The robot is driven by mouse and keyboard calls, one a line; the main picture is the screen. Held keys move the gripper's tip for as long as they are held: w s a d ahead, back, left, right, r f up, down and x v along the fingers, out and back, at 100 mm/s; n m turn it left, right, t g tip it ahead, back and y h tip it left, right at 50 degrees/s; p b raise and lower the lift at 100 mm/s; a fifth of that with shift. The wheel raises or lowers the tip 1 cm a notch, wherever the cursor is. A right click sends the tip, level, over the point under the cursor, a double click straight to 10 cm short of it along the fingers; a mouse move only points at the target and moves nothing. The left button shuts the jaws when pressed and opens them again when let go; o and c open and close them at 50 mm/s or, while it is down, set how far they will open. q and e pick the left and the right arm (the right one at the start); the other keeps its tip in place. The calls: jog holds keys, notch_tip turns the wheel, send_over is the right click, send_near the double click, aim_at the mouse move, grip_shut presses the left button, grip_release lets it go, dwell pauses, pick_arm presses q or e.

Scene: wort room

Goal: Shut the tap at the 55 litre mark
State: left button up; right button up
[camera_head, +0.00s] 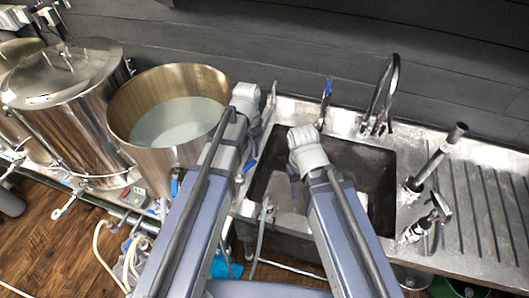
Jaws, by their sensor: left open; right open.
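An open steel pot (122,128) stands left of the sink with pale liquid (176,122) in it. The liquid surface is below the rim; I cannot read any litre marks. A blue-handled tap (327,90) stands behind the sink. A blue handle (175,187) also shows low on the pot's front. My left gripper (246,158) is between the pot and the sink, mostly hidden by its wrist and arm; contact with anything cannot be told. My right gripper (294,187) points down over the sink, open, with nothing seen in it.
The steel sink (377,172) has a curved faucet (387,88) behind it. An upright pipe (435,158) and another fitting (427,216) stand on its right. The ribbed drainboard (490,205) is clear. A lidded kettle (75,110) stands left of the pot. Hoses (103,250) hang at lower left.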

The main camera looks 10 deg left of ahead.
aim_at(251, 163)
pick_arm(q)
jog(key=shift+w, duration=0.25)
jog(key=shift+s, duration=0.2)
pick_arm(e)
jog(key=shift+s+f, duration=0.1)
pick_arm(q)
jog(key=shift+f+b, duration=0.6)
jog(key=shift+b, duration=0.05)
notch_tip(251, 163, down, 7)
jog(key=b, duration=0.6)
jog(key=shift+r+b, duration=0.2)
jog(key=shift+b, duration=0.1)
pick_arm(e)
notch_tip(251, 163, down, 8)
jog(key=shift+r, duration=0.2)
pick_arm(q)
jog(key=shift+r, duration=0.1)
grip_shut()
